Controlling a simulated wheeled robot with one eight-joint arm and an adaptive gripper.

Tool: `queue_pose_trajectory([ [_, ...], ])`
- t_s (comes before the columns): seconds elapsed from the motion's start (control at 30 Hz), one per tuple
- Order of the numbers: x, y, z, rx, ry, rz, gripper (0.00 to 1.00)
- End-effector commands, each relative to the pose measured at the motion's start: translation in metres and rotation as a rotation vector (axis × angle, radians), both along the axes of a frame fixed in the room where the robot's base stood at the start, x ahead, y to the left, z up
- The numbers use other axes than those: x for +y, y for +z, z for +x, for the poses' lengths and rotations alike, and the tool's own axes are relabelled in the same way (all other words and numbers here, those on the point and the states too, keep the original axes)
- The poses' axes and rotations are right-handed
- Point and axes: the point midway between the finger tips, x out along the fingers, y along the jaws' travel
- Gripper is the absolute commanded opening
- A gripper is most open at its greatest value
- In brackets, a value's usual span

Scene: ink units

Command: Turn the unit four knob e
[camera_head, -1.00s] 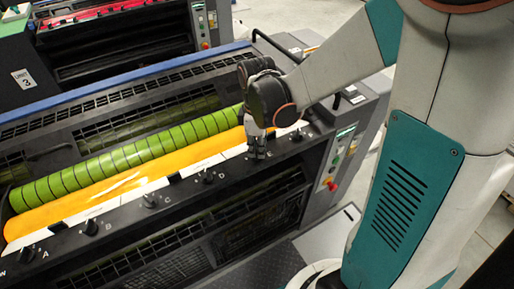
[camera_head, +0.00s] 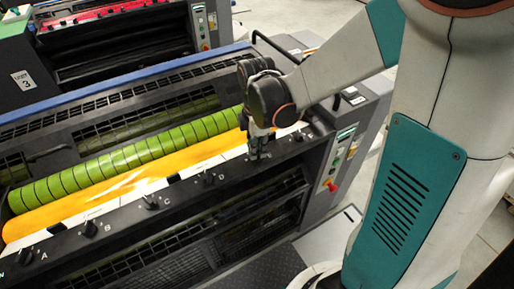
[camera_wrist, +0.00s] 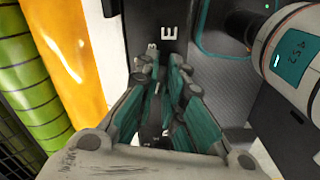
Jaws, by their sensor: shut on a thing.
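Knob e sits on the dark front rail (camera_head: 120,222) of the ink unit, beside the white letter E in the wrist view. My gripper (camera_head: 258,156) points down at this rail spot in the head view and hides the knob there. In the wrist view my gripper (camera_wrist: 163,68) has its teal fingers drawn in around the knob, shut on it. The knob is mostly hidden between the fingertips, and its pointing direction cannot be told.
Other knobs stand along the rail: knob D (camera_head: 208,178), knob C (camera_head: 150,201) and knob B (camera_head: 90,228). An orange roller (camera_head: 130,185) and a green roller (camera_head: 140,155) lie behind the rail. A control panel with buttons (camera_head: 337,160) is at the right end.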

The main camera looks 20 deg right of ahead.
Motion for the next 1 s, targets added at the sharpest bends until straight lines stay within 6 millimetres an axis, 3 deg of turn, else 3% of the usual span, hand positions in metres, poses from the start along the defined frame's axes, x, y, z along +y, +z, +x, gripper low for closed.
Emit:
queue_pose_trajectory([
  [0.23, 0.0, 0.0, 0.001, -0.001, 0.001, 0.0, 0.0],
  [0.27, 0.0, 0.0, 0.001, -0.001, 0.001, 0.0, 0.14],
  [0.33, 0.0, 0.0, 0.001, -0.001, 0.001, 0.0, 0.29],
  [0.77, 0.0, 0.004, 0.0, 0.0, 0.0, 0.0, 0.29],
  [1.0, 0.0, 0.038, 0.0, 0.0, 0.0, 0.0, 0.29],
])
